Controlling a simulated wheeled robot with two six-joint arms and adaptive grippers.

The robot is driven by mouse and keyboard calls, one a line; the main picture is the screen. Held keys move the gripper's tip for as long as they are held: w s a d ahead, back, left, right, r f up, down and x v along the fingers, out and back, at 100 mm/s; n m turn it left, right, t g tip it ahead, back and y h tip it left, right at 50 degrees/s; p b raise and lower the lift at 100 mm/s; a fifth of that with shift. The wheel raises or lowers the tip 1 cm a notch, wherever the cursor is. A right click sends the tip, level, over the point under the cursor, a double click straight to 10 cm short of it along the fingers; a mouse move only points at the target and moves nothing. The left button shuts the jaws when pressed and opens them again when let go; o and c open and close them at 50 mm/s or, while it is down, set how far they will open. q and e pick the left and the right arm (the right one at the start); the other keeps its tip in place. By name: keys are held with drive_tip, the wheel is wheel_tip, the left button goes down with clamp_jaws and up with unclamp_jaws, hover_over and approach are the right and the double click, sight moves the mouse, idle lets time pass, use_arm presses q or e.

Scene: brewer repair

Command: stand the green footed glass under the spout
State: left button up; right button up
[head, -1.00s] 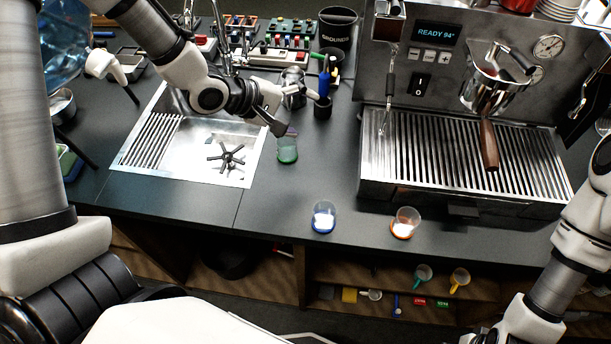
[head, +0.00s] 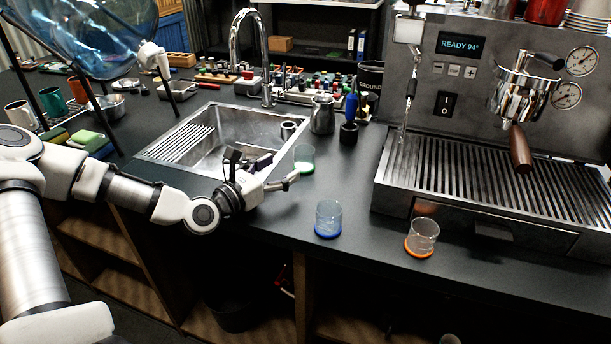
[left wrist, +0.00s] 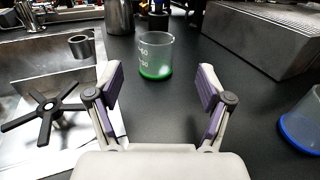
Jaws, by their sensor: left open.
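The green footed glass (head: 305,160) stands upright on the dark counter, right of the sink. It is clear with a green base, and it also shows in the left wrist view (left wrist: 155,57), ahead of the fingers and roughly centred between them. My left gripper (head: 283,172) is low over the counter beside the glass, open and empty; its spread fingers (left wrist: 159,88) do not appear to touch the glass. The espresso machine (head: 442,138) stands at the right, with a metal portafilter and spout (head: 522,95) above its slatted drip tray (head: 478,178). My right gripper is not in view.
A blue-footed glass (head: 328,217) and an orange-footed glass (head: 421,238) stand near the counter's front edge. The sink (head: 228,142) lies left of the green glass. A metal pitcher (head: 322,115) and a holder with a blue-handled tool (head: 349,132) stand behind it.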

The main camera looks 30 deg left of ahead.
sight(297, 155)
use_arm(q)
drive_tip(key=shift+w+a+f+b, duration=0.1)
drive_tip(key=shift+w+b, duration=0.05)
drive_tip(key=shift+w, duration=0.4)
drive_tip(key=shift+w+a+f+b, duration=0.1)
drive_tip(key=shift+w+b, duration=0.05)
drive_tip(key=shift+w, duration=0.35)
drive_tip(key=shift+w+d+r, duration=0.15)
drive_tip(key=shift+w+d, duration=0.05)
drive_tip(key=shift+w, duration=0.2)
drive_tip(key=w, duration=0.3)
drive_tip(key=w+b, duration=0.1)
drive_tip(key=w, duration=0.1)
drive_tip(key=shift+d, duration=0.4)
drive_tip(key=shift+s+r, duration=0.1)
drive_tip(key=shift+s, duration=0.05)
drive_tip(key=c, duration=1.3)
drive_tip(key=shift+c, duration=0.4)
drive_tip(key=shift+r, duration=0.15)
